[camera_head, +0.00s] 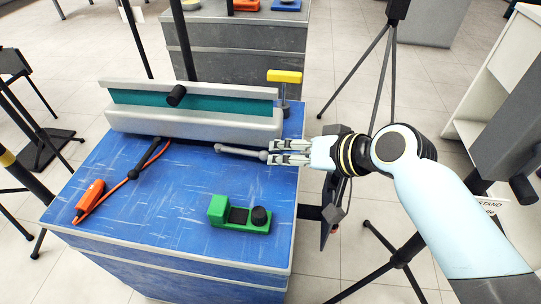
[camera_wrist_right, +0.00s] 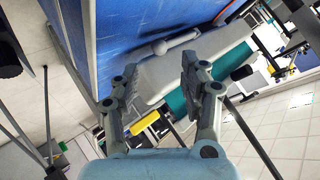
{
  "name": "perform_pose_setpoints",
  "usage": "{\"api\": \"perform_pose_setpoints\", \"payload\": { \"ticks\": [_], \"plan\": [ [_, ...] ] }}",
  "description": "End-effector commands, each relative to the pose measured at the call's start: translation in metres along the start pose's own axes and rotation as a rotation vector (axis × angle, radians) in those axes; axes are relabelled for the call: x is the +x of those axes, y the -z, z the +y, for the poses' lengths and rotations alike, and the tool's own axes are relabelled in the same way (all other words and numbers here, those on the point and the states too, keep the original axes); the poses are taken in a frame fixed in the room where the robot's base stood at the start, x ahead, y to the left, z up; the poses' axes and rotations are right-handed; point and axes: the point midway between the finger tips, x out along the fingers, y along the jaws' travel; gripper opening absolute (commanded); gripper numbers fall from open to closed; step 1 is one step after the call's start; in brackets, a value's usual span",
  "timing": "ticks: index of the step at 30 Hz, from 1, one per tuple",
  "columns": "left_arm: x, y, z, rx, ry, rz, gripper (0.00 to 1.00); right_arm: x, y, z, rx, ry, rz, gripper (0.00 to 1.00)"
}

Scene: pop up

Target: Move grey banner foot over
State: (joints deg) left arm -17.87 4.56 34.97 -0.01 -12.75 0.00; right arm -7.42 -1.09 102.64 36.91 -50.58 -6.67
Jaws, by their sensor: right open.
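The grey banner foot (camera_head: 238,151), a thin bar with a ball at its end, lies on the blue tabletop (camera_head: 180,215) just in front of the long banner case (camera_head: 195,125). My right gripper (camera_head: 272,153) is open at the ball end of the foot, near the table's right edge. In the right wrist view the foot (camera_wrist_right: 178,42) lies beyond the open fingertips (camera_wrist_right: 160,68), with its ball toward the gap between them. I cannot tell whether the fingers touch it. My left gripper is not in view.
A yellow-handled tool (camera_head: 284,76) stands at the case's right end. A green block with a black knob (camera_head: 240,214) sits at the front right. An orange-handled tool with a cord (camera_head: 90,197) lies at the left. The middle of the tabletop is clear.

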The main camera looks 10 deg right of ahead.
Motion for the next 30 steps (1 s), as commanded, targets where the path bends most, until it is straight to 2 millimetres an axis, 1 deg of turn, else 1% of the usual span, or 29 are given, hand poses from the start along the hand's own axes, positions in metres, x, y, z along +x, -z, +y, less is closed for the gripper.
{"api": "perform_pose_setpoints", "payload": {
  "ticks": [1,3,6,9,14,21,30],
  "plan": [
    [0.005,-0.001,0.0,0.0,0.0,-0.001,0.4,0.013,-0.001,0.0,0.003,0.002,0.0,0.44],
    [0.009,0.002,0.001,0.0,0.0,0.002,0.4,0.027,-0.001,0.001,0.002,0.0,0.0,0.44],
    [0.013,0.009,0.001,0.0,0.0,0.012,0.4,0.043,-0.001,0.001,0.002,0.0,-0.001,0.44],
    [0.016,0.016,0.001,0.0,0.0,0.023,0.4,0.054,-0.001,0.001,0.001,-0.001,0.0,0.44],
    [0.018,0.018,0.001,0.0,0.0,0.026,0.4,0.061,-0.001,0.001,-0.001,-0.002,0.0,0.44],
    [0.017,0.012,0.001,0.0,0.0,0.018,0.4,0.061,0.0,0.001,-0.001,-0.002,0.0,0.44],
    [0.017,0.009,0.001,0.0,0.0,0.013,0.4,0.061,0.0,0.001,-0.001,-0.002,0.0,0.05]
  ]
}}
